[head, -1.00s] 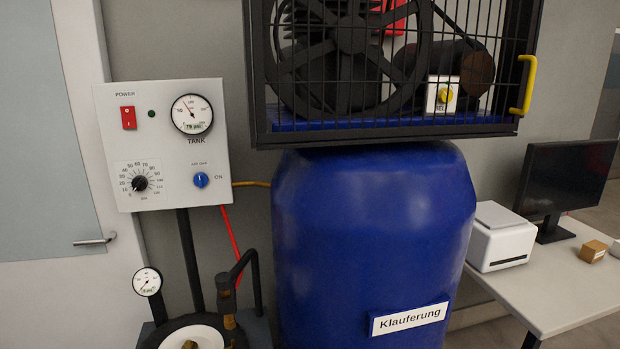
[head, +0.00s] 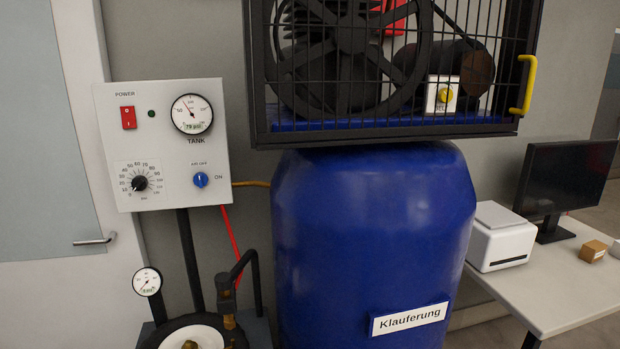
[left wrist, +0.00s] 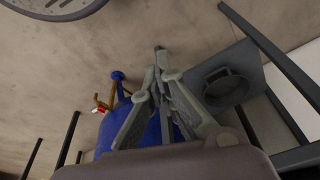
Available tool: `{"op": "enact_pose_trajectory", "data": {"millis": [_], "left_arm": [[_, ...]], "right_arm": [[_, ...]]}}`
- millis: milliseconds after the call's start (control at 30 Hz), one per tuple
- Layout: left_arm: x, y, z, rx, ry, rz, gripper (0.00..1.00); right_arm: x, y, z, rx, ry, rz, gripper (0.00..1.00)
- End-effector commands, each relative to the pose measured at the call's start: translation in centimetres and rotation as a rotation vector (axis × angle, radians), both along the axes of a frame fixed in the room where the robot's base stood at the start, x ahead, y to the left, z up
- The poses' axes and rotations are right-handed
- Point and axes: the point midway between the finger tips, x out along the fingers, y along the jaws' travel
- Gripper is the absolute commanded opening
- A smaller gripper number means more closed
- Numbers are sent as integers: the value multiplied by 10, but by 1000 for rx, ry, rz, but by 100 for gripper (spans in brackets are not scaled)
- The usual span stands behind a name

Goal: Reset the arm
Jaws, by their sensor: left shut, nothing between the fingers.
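My left gripper (left wrist: 160,85) shows in the left wrist view, with its fingers together and nothing held between them. Neither of my grippers shows in the head view. The control panel (head: 163,165) hangs on the wall at the left of the head view.
A caged compressor (head: 350,60) with a yellow handle (head: 529,85) sits above the tank. A small gauge (head: 147,281) and a round pump part (head: 195,335) are at the lower left. A table (head: 570,290) with a white printer (head: 500,238) and a monitor (head: 570,175) stands at right.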

Motion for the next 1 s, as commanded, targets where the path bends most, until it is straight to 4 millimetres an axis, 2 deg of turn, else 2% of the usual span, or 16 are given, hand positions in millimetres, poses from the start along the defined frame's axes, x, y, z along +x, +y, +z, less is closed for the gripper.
{"op": "enact_pose_trajectory", "data": {"millis": [33, 200, 267, 400, 500, 600, 733, 1000], "left_arm": [[-9, 1, -24, 3, 17, -2, 0], [-44, 6, -95, 6, 52, -9, 0], [-59, 8, -116, 7, 63, -12, 0], [-102, 16, -160, 11, 91, -18, 0], [-132, 21, -182, 14, 106, -21, 0], [-157, 26, -196, 16, 119, -25, 0], [-178, 31, -205, 18, 128, -28, 0], [-185, 32, -208, 18, 130, -30, 0]], "right_arm": [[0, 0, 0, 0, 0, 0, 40], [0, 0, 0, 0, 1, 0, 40], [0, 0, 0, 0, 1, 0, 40], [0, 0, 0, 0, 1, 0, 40], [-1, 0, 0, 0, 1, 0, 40], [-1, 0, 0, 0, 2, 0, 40], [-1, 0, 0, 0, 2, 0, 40], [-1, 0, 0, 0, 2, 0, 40]]}}
